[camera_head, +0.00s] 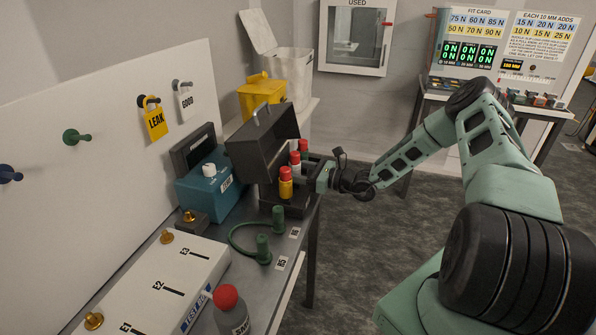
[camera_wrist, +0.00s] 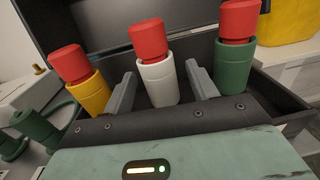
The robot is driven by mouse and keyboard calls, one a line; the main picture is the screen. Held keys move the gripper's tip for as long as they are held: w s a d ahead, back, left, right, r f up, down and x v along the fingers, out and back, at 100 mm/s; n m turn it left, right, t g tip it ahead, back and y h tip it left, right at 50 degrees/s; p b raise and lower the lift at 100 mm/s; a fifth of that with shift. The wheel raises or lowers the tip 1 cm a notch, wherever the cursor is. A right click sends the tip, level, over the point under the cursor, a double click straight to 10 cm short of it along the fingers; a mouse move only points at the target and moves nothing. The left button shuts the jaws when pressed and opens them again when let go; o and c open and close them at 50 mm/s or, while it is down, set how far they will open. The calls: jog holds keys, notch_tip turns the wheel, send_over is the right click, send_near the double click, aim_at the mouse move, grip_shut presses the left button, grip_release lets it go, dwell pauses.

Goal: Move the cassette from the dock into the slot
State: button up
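Three red-capped cylinders, which may be cassettes, stand in a dark open-lidded case (camera_head: 262,140): a yellow one (camera_head: 286,188), a white one (camera_wrist: 158,82) and a green one (camera_wrist: 233,66). My gripper (camera_wrist: 161,90) is open, with one finger on each side of the white cylinder and gaps showing beside it. I cannot tell which part is the dock or the slot.
A teal device (camera_head: 208,187) stands left of the case. Green posts with a hose (camera_head: 263,248), a white test panel (camera_head: 165,285) and a red-capped grey bottle (camera_head: 231,312) are nearer. A yellow bin (camera_head: 262,93) stands behind. The floor (camera_head: 400,240) right of the bench is clear.

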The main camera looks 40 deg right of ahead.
jog(key=b+v, duration=0.4)
jog(key=v, duration=1.3)
jog(key=shift+s, duration=0.2)
jog(key=shift+d, duration=0.15)
jog(key=s+a+r+n+g+y, duration=0.1)
jog(key=s+a+r+n+g, duration=0.1)
jog(key=a+n+g, duration=0.55)
jog(key=s+a+r+n+g, duration=0.2)
jog(key=a+n+g, duration=0.15)
jog(key=a, duration=0.75)
jog(key=s+a+r+n+g+y, duration=0.1)
jog(key=s+a+r+n+g, duration=0.1)
jog(key=a+n+g, duration=0.55)
jog(key=s+a+r+n+t+h, duration=0.1)
jog(key=s+a+r+n+h, duration=0.2)
jog(key=s+n, duration=0.6)
jog(key=s+a+r+n+t+h, duration=0.2)
jog(key=s+a+r+n+h, duration=0.2)
jog(key=s+a+n+h, duration=0.4)
jog(key=shift+s+a+n, duration=0.5)
jog(key=shift+a+n, duration=0.25)
jog(key=shift+a, duration=0.3)
